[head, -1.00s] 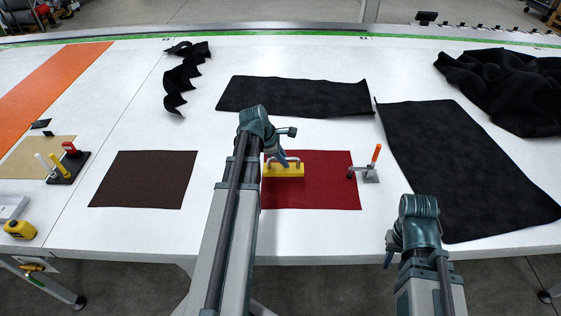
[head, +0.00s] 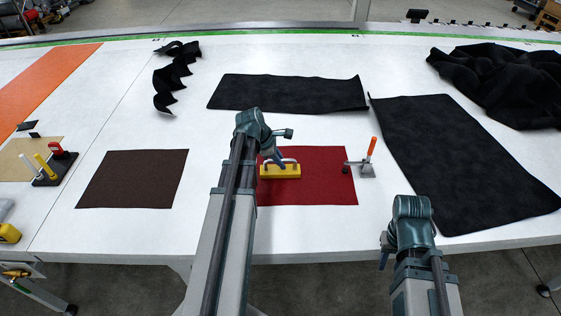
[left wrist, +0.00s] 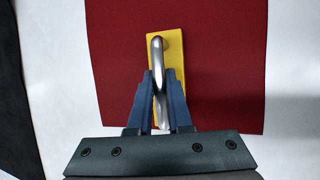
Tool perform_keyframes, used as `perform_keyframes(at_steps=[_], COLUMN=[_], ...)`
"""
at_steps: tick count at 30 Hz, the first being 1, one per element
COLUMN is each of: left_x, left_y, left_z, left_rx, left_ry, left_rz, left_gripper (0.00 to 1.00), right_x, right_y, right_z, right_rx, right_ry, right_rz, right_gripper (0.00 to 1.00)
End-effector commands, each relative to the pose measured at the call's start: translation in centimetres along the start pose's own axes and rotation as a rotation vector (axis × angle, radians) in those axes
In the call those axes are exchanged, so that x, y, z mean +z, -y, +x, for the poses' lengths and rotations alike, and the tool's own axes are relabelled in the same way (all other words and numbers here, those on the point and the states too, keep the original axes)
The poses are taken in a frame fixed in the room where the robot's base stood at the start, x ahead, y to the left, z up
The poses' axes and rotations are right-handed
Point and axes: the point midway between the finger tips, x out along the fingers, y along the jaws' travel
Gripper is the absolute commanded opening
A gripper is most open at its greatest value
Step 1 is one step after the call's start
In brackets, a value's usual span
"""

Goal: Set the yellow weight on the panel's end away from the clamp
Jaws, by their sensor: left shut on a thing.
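The yellow weight (head: 280,172) with a silver handle is on the left part of the red panel (head: 325,180). The clamp (head: 365,163), with an orange handle, grips the panel's right edge, so the weight is at the opposite end. My left gripper (head: 279,158) is shut on the weight's handle. In the left wrist view the gripper (left wrist: 160,90) has its blue fingers on both sides of the handle, with the yellow block (left wrist: 165,60) over the red panel (left wrist: 225,60). I cannot tell any gap below the weight. My right gripper (head: 384,258) is low at the right; its fingers are mostly hidden.
A brown panel (head: 133,178) lies to the left. Black sheets (head: 288,92) and (head: 465,160) lie behind and to the right, with a crumpled black cloth (head: 500,85). A small stand with upright handles (head: 52,166) is at the far left. White table is clear between panels.

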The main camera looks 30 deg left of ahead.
Motion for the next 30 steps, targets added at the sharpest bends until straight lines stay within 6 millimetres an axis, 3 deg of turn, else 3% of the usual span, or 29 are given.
perform_keyframes(at_steps=[14,15,19,30], left_x=[-0.5,-0.6,-0.6,0.1], left_y=[0.4,0.5,0.5,0.1], left_z=[0.9,1.0,1.0,-0.7], left_rx=[-0.007,-0.008,-0.009,-0.007], left_ry=[-0.006,-0.008,-0.008,-0.007], left_rz=[0.001,0.001,0.002,0.002], left_gripper=[0.0,0.24,0.47,0.47], right_x=[-0.1,-0.1,-0.1,0.1], right_y=[0.1,0.1,0.1,-0.1], right_z=[1.0,1.1,1.1,-0.7], right_rx=[0.0,0.0,0.0,0.0], right_ry=[0.0,0.0,0.0,0.0], right_rz=[0.0,0.0,0.0,0.0], right_gripper=[0.35,0.35,0.35,0.35])
